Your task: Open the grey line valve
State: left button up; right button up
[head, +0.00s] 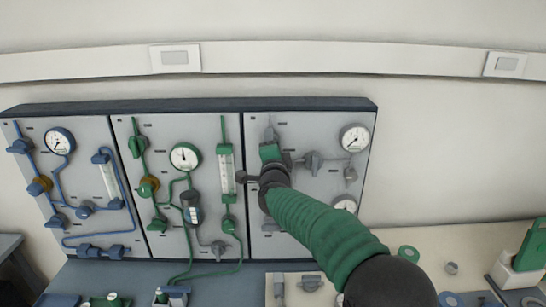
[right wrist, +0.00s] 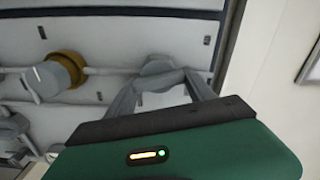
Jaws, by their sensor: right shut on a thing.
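The grey line is on the right-hand panel (head: 330,200) of the wall board. My right gripper (head: 268,172) is at the left part of this panel, and its arm covers much of the panel's lower middle. In the right wrist view the two grey fingers (right wrist: 163,88) close around a grey valve handle (right wrist: 160,64) on the pipe. The handle's exact angle is hard to tell. In the head view the gripper hides the held handle. A second grey valve (head: 313,162) sits to its right. My left gripper is not in view.
A gauge (head: 354,138) is at the panel's upper right. A brass-ringed fitting (right wrist: 65,70) lies left of the fingers. The blue panel (head: 70,185) and green panel (head: 180,130) are to the left. A bench (head: 420,235) with small parts stands below.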

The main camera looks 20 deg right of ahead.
jog(key=shift+f+m+b, duration=0.15)
jog(key=shift+m+b, duration=0.4)
jog(key=shift+m, duration=0.2)
jog(key=shift+f+m+b, duration=0.15)
jog(key=shift+m+b, duration=0.35)
jog(key=shift+m, duration=0.25)
jog(key=o, duration=1.4)
jog(key=shift+w, duration=0.2)
jog(key=shift+s+r, duration=0.1)
jog(key=shift+s, duration=0.05)
